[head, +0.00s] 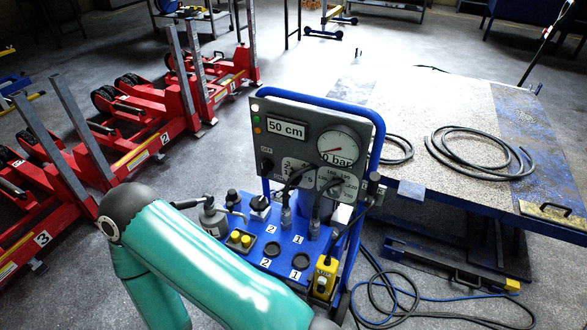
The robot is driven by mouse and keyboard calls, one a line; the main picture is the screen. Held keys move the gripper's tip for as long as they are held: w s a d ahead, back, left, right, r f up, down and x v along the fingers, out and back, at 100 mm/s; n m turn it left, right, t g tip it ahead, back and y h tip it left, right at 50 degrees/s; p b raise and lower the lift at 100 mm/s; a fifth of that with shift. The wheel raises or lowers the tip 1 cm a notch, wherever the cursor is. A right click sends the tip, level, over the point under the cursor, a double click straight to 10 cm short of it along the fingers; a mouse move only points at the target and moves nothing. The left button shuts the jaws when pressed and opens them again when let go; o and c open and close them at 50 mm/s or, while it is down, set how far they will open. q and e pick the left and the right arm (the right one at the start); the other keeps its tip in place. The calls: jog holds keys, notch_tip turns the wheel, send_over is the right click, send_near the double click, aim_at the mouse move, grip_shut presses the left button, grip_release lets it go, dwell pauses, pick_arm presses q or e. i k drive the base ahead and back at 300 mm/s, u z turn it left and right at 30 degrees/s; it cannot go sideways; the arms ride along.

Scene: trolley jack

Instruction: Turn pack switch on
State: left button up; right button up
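The blue power pack (285,245) stands upright in the middle of the head view. Its grey panel (318,120) carries a display reading 50 cm and a round gauge (343,143) with a bar reading. The dark switch knob (267,166) is at the panel's lower left, under a label that looks like OFF. A teal arm link of mine crosses the lower left, in front of the pack's lower part. Neither gripper shows.
Red trolley jacks (135,140) with upright posts stand at left. A worn work table (430,150) with coiled black hoses (470,160) is at right, close to the pack. A yellow pendant (325,275) hangs on the pack. Cables (385,295) lie on the floor.

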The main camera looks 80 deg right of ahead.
aim_at(267, 165)
jog(key=u, duration=1.7)
jog(key=i, duration=0.1)
jog(key=z, duration=2.85)
jog(key=k, duration=0.6)
jog(key=z, duration=0.2)
jog(key=i, duration=0.6)
jog(key=u, duration=0.1)
